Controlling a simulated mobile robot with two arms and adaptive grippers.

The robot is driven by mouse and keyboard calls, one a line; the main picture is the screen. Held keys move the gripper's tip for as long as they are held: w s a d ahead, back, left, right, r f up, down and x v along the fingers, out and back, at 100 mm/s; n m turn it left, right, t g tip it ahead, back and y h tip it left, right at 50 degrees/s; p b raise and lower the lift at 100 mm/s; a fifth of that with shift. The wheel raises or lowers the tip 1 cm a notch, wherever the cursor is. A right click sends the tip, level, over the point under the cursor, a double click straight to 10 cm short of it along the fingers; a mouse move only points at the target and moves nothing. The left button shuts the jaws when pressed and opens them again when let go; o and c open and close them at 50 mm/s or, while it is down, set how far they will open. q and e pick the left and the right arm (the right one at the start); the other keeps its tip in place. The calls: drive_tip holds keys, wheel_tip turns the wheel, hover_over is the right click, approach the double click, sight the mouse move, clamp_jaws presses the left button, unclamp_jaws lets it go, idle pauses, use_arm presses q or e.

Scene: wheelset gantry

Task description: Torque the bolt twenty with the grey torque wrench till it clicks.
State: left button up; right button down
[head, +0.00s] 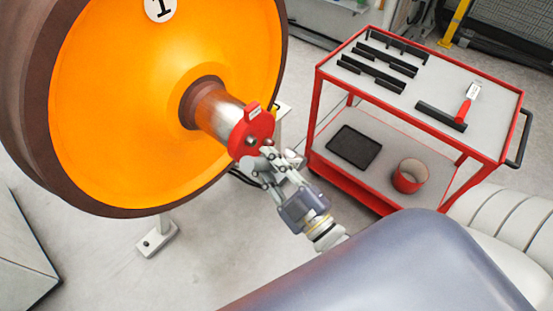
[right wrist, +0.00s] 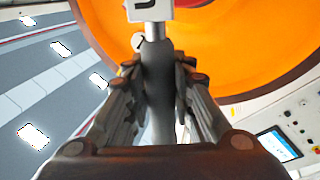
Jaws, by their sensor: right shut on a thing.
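My right gripper (head: 270,166) is at the end of the axle, close to the red end cap (head: 243,131). In the right wrist view the right gripper (right wrist: 160,75) is shut around the grey shaft of the torque wrench (right wrist: 158,95). A white tag with a dark mark shows at the wrench's far end. Dark round bolt heads (head: 250,141) show on the cap's face. I cannot read which is bolt twenty, and I cannot tell whether the wrench touches a bolt. My left gripper is not in view.
The orange wheel (head: 130,90) with its brown rim fills the left. A red trolley (head: 330,76) stands at right, with black holders and a red-handled tool (head: 466,106) on top, a black tray (head: 354,147) and red round container (head: 409,176) below. Floor is clear between.

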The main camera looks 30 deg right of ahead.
drive_tip(key=w+a+f+n+y+b, duration=0.1)
drive_tip(key=a+f+n+b, duration=0.3)
drive_tip(key=b, duration=0.1)
drive_tip(key=shift+w+a+y, duration=0.3)
drive_tip(key=shift+a, duration=0.05)
drive_tip(key=shift+r+p, duration=0.1)
drive_tip(key=shift+p, duration=0.3)
idle(0.8)
drive_tip(key=shift+w+a, duration=0.15)
drive_tip(key=shift+w, duration=0.1)
idle(0.4)
drive_tip(key=shift+w+a, duration=0.2)
drive_tip(key=shift+w, duration=0.3)
drive_tip(key=shift+w+a, duration=0.2)
drive_tip(key=shift+w, duration=0.25)
